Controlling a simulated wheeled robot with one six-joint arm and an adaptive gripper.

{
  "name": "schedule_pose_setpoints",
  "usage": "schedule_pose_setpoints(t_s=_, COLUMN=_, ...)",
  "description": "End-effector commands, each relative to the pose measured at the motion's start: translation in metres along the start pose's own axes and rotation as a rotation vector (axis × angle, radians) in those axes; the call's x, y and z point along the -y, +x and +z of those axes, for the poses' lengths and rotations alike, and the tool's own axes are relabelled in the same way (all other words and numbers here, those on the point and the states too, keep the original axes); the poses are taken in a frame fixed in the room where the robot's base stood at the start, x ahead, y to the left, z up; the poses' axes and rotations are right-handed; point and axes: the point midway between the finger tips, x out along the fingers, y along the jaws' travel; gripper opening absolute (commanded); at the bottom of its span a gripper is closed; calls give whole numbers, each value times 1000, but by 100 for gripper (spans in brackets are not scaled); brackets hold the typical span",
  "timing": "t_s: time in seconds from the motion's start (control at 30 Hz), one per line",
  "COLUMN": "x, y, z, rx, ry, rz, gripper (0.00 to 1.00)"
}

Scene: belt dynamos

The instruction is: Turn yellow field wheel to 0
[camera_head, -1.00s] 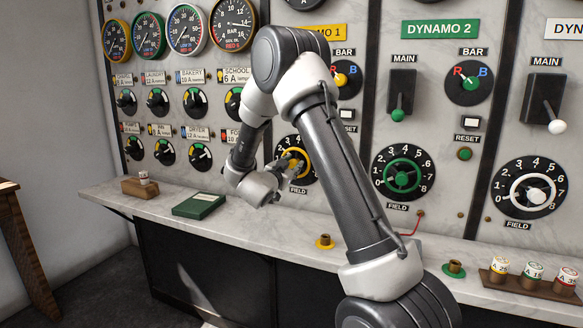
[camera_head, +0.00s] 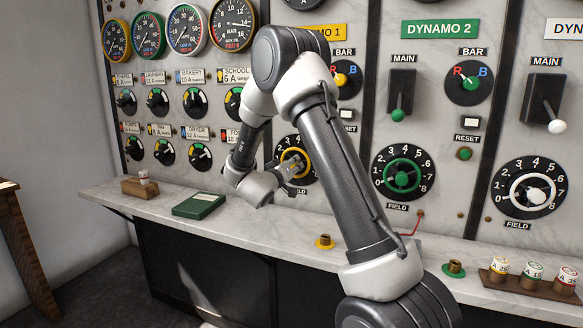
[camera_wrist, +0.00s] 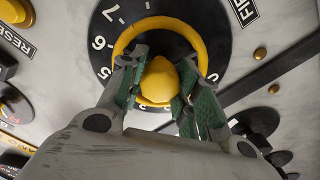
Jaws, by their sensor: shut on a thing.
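The yellow field wheel (camera_head: 306,157) is on the black dial under the DYNAMO 1 sign, partly hidden by my arm and gripper. In the wrist view its yellow rim (camera_wrist: 201,48) and round yellow handle knob (camera_wrist: 159,79) show close up, with dial numbers including 5, 6 and 7 beside it. My gripper (camera_head: 293,169) is at the wheel's lower part. In the wrist view its green-padded fingers (camera_wrist: 158,90) stand on both sides of the knob, shut on it. The wheel's exact setting cannot be read.
A green field wheel (camera_head: 403,187) and a white field wheel (camera_head: 521,195) sit to the right. The marble ledge (camera_head: 270,221) below carries a green book (camera_head: 198,205), a yellow-based brass socket (camera_head: 325,241) and a wooden fuse rack (camera_head: 525,287).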

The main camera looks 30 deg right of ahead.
Motion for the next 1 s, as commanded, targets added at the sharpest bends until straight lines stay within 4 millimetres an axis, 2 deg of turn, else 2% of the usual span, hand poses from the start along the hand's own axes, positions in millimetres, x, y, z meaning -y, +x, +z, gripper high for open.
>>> schedule_pose_setpoints(t_s=0.4, x=1, y=-1, z=3, rx=6, ry=-214, rz=-4, gripper=9)
schedule_pose_setpoints(t_s=1.0, x=1, y=-1, z=3, rx=6, ry=-252, rz=-4, gripper=9)
